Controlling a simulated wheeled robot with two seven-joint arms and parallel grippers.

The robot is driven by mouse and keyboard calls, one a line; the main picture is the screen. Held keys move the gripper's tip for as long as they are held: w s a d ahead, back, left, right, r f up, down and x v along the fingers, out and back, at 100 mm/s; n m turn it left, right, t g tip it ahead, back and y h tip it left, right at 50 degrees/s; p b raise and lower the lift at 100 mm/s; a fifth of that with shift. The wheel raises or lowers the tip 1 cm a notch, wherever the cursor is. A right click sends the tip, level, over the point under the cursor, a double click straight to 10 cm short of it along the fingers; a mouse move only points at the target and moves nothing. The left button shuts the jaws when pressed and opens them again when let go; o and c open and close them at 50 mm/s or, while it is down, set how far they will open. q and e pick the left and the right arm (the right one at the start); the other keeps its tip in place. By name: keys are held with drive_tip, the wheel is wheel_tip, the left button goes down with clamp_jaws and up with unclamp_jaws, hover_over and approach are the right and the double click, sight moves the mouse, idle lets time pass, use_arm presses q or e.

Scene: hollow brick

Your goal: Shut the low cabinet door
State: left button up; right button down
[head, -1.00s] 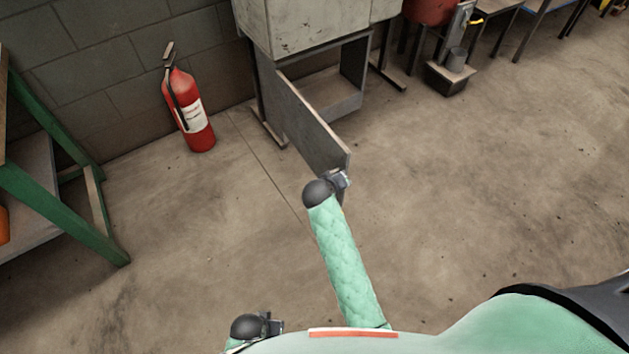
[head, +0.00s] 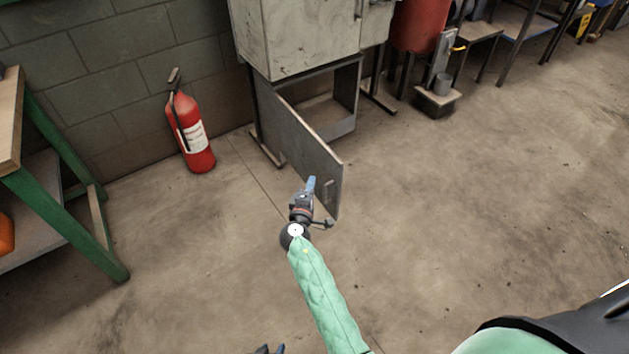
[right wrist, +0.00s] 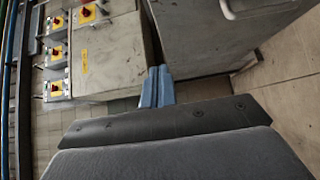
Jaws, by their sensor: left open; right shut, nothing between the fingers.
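The low cabinet (head: 347,90) is a dark grey frame under a pale upper cabinet, and its inside shows. Its grey door (head: 290,128) stands open, swung out toward me, with a small handle (head: 329,188) near its free edge. My right gripper (head: 311,185) has its blue fingers shut and empty. They overlap the lower part of the door's handle side; I cannot tell whether they touch it. In the right wrist view the blue fingertips (right wrist: 157,85) lie together beside a grey panel I cannot surely identify. My left gripper (head: 268,349) barely shows at the bottom edge, open.
A red fire extinguisher (head: 189,130) stands by the wall, left of the cabinet. A green-framed workbench (head: 60,220) is at the left. A small stand (head: 436,101) and a red drum (head: 418,25) are right of the cabinet. The floor right of the door is clear.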

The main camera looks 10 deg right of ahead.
approach(329, 153)
drive_tip(key=w+a, duration=0.1)
drive_tip(key=w, duration=0.2)
drive_tip(key=shift+w+d+r+p, duration=0.15)
drive_tip(key=shift+w+d, duration=0.2)
drive_tip(key=shift+d, duration=0.25)
drive_tip(key=shift+w+d+f+p, duration=0.15)
drive_tip(key=shift+w+d, duration=0.15)
drive_tip(key=shift+d, duration=0.3)
drive_tip(key=shift+w+d+r+p, duration=0.15)
drive_tip(key=shift+w+d, duration=0.2)
drive_tip(key=shift+d, duration=0.3)
drive_tip(key=shift+d, duration=0.1)
